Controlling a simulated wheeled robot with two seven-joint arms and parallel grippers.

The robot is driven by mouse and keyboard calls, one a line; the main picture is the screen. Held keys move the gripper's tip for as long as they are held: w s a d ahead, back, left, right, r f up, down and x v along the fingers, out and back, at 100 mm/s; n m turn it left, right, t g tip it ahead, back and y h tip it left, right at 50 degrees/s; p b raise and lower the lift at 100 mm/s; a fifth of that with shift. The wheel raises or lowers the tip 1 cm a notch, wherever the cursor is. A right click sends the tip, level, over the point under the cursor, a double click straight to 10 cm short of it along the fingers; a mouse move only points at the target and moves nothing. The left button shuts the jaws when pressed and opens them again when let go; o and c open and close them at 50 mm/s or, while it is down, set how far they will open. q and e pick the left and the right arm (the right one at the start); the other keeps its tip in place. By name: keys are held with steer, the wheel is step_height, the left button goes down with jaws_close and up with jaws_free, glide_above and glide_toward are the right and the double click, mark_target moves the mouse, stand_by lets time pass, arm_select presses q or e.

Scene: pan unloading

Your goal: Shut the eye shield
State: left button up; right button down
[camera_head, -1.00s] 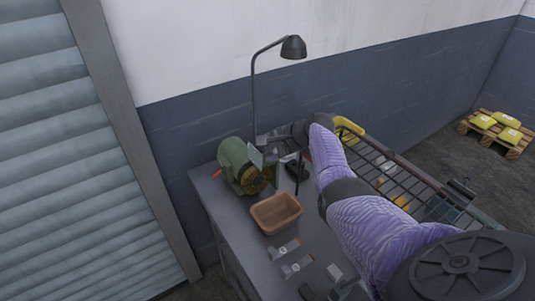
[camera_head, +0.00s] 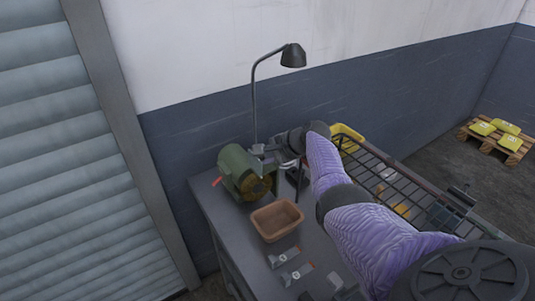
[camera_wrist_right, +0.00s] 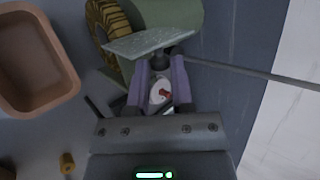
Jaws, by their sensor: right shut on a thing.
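The green bench grinder (camera_head: 243,172) stands at the back left of the workbench, its brown-gold wheel (camera_head: 257,186) facing the room. In the right wrist view the eye shield (camera_wrist_right: 152,42) is a pale, see-through plate just ahead of my fingertips, over the edge of the wheel (camera_wrist_right: 103,28). My right gripper (camera_wrist_right: 160,75) is shut at the dark stem or knob under the shield; the exact contact is partly hidden. In the head view my right gripper (camera_head: 272,151) is beside the grinder, and the shield is hard to make out there. My left gripper is not in view.
A brown bin (camera_head: 277,220) stands in front of the grinder. A desk lamp (camera_head: 255,100) rises behind it against the wall. A wire rack (camera_head: 385,185) and yellow bin (camera_head: 347,135) lie to the right. Small parts (camera_head: 284,257) lie on the bench front.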

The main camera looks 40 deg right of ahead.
steer(key=a+n+h+p, duration=0.1)
steer(key=h+p, duration=0.1)
steer(key=p, duration=0.2)
steer(key=a+r+n+h+p, duration=0.1)
steer(key=p, duration=0.3)
steer(key=shift+w+a+r+g+h, duration=0.1)
steer(key=shift+a+r+g+h, duration=0.1)
steer(key=shift+a+g+h, duration=0.15)
steer(key=shift+w+a+n+h+p, duration=0.1)
steer(key=shift+a+n+h+p, duration=0.35)
steer(key=shift+h+p, duration=0.35)
steer(key=n+h+b, duration=0.5)
steer(key=h+b, duration=0.5)
steer(key=b, duration=0.8)
glide_toward(250, 159)
steer(key=shift+w+d+f+y, duration=0.25)
steer(key=shift+w+d+f, duration=0.65)
steer(key=shift+w+f, duration=0.25)
